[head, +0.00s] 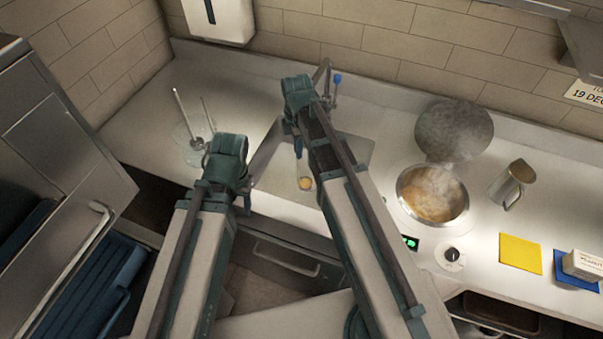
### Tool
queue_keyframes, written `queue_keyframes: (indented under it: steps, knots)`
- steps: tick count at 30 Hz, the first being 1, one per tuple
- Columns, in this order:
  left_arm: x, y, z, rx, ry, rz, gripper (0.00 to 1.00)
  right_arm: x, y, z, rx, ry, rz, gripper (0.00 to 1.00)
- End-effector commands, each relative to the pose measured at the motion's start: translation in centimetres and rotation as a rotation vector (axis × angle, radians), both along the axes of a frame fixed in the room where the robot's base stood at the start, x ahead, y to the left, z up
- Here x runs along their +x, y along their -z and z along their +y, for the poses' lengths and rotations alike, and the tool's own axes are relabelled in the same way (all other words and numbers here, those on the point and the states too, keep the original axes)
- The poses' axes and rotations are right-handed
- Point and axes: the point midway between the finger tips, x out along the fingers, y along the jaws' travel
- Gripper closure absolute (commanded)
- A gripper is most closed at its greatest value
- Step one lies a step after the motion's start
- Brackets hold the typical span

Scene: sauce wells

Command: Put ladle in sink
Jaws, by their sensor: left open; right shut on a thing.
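My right gripper (298,148) is over the sink area, with its arm blocking much of the view. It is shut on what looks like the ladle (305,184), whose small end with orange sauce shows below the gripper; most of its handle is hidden. The grey sink (357,150) lies behind and beside my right arm, with a tap at its back. I cannot tell whether the ladle touches the sink. My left gripper (247,204) is open, mostly hidden by its own wrist, left of the ladle near the counter's front edge.
A steaming sauce well (432,194) sits right of my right arm, with a round dark lid (454,131) behind it. A metal jug (511,184), a yellow cloth (520,253) and a small box (582,266) are further right. Thin rods stand in a clear holder (190,134) at left.

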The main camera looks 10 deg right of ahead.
Motion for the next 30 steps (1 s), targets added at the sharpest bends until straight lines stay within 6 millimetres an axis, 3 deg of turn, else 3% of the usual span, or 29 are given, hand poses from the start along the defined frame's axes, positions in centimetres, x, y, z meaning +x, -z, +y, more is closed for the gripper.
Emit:
queue_keyframes:
  steps: [1, 6, 15, 24, 30]
  knots:
    - [0.0, 1.6, 0.0, 0.0, -0.001, 0.0, 0.5, 0.0, 1.6, 0.0, 0.0, 0.0, 0.0, 1.0]
    - [0.0, 4.2, 0.0, 0.0, -0.002, 0.0, 0.5, 0.0, 4.2, 0.0, 0.0, 0.0, 0.0, 1.0]
    - [0.0, 4.8, 0.0, 0.0, -0.002, 0.0, 0.5, 0.0, 4.7, 0.0, 0.0, 0.0, 0.0, 1.0]
    - [0.0, 8.1, 0.0, 0.0, -0.002, 0.0, 0.5, 0.0, 8.1, 0.0, 0.0, 0.0, 0.0, 1.0]
    - [0.0, 8.3, 0.0, 0.0, -0.002, 0.0, 0.5, 0.0, 8.3, 0.0, 0.0, 0.0, 0.0, 1.0]
